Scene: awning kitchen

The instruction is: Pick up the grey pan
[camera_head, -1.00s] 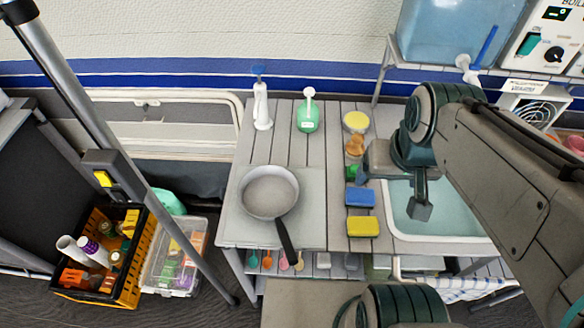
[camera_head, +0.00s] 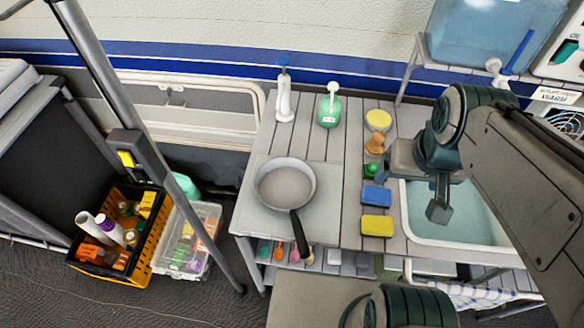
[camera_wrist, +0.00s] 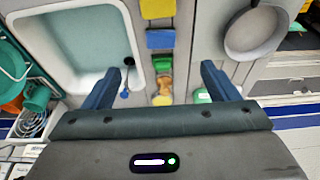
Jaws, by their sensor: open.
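The grey pan (camera_head: 285,187) sits upright on a light board at the left part of the slatted counter (camera_head: 345,160). Its black handle (camera_head: 301,237) points toward the counter's front edge.
A sink (camera_head: 455,212) lies right of the pan. A green bottle (camera_head: 329,108) and a white bottle (camera_head: 286,98) stand behind. A grey pole (camera_head: 150,150) rises at left.

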